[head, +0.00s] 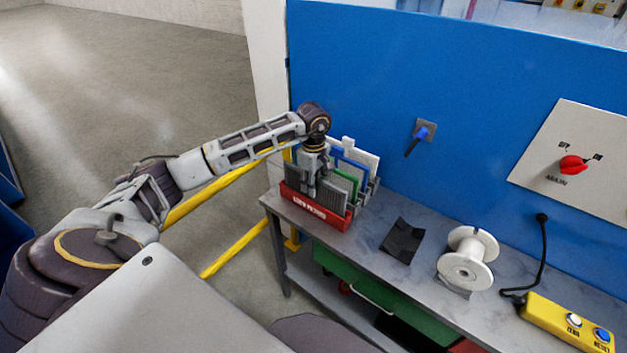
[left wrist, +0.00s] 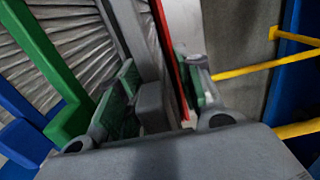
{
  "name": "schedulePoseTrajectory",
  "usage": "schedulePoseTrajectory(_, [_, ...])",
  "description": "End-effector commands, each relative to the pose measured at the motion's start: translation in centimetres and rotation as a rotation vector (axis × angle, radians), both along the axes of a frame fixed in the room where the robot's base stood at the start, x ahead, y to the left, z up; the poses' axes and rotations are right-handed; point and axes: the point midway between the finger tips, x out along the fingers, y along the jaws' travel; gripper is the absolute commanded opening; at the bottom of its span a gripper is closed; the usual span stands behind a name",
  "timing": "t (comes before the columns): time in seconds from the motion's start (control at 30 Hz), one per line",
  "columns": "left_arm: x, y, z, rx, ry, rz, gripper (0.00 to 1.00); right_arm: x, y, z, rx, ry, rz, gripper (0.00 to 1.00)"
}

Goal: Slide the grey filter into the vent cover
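The grey filter (head: 333,191) is a dark pleated panel standing upright in a red holder (head: 315,209) with white lettering, at the left end of the bench. My left gripper (head: 311,185) points down over it and hides part of its top. In the left wrist view, the gripper's green-padded fingers (left wrist: 158,95) are apart, with a grey block, seemingly the filter's tab (left wrist: 151,106), between them. The block is near the left finger, with a gap to the right one. I cannot pick out a vent cover. My right gripper is not in view.
Green (head: 351,183), blue and white framed panels stand just behind. A black sheet (head: 402,241), a white spool (head: 468,258) and a yellow button box (head: 567,325) are on the bench. A blue wall (head: 400,70) rises behind; yellow rails (head: 235,249) are at left.

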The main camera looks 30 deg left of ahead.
Motion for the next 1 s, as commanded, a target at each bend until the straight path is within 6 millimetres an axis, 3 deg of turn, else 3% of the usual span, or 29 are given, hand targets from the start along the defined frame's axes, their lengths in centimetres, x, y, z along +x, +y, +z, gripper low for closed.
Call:
schedulePoseTrajectory(0.17, [0.00, 0.00, -0.01, 0.000, 0.000, 0.000, 0.34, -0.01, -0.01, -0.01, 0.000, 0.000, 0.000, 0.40])
schedulePoseTrajectory(0.43, [-0.01, 0.01, 0.01, 0.000, 0.000, 0.000, 0.00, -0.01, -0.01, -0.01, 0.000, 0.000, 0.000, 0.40])
schedulePoseTrajectory(1.0, [0.00, 0.01, 0.51, 0.000, 0.000, 0.000, 0.00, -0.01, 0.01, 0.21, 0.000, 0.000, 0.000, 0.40])
